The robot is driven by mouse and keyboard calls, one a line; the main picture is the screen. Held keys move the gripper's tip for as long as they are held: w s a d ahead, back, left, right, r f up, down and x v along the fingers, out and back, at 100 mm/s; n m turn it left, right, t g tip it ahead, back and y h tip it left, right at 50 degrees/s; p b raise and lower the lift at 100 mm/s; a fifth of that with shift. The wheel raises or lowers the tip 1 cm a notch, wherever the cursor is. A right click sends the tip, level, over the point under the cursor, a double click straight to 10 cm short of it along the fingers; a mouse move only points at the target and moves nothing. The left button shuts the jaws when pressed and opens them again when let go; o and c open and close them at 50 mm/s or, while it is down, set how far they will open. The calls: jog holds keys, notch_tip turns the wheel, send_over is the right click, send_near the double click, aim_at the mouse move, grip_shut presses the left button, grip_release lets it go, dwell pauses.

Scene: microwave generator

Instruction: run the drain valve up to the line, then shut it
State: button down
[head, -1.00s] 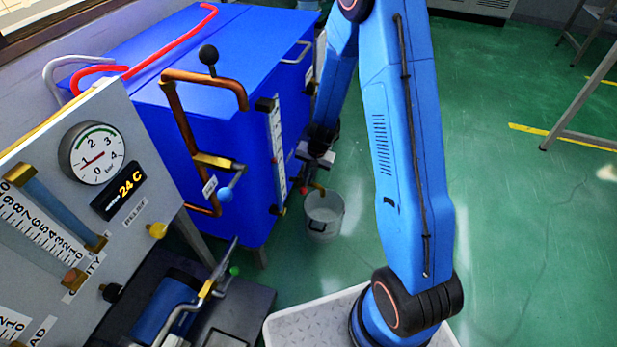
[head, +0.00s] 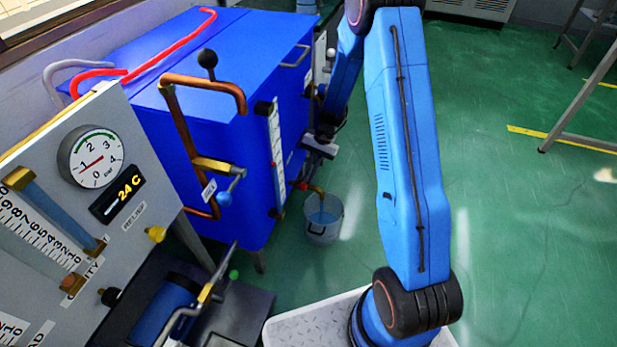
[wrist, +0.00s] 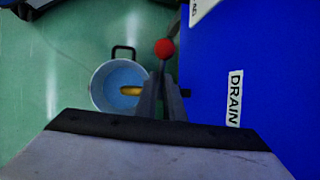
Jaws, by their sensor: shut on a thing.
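The drain valve's lever, with a red ball knob (wrist: 165,49), is between my gripper's fingers (wrist: 160,92) in the wrist view. The fingers are shut on the lever below the knob. In the head view my gripper (head: 319,147) is beside the blue tank's lower right edge, and the lever is hard to make out there. Bluish water (wrist: 115,78) shows inside the bucket. I cannot make out a line in it. A white DRAIN label (wrist: 234,98) is on the tank's blue side.
The blue tank (head: 225,135) carries a sight gauge (head: 277,150) and copper pipe (head: 180,130). A grey panel (head: 75,225) with a dial (head: 93,157) stands at left. A bench leg (head: 580,105) stands far right.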

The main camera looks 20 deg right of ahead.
jog(key=shift+w+d+g+y, duration=0.1)
jog(key=shift+g+y, duration=0.2)
jog(key=c, duration=1.9)
grip_release()
jog(key=shift+o, duration=0.2)
jog(key=v, duration=0.7)
jog(key=shift+r, duration=0.3)
jog(key=shift+d, duration=0.15)
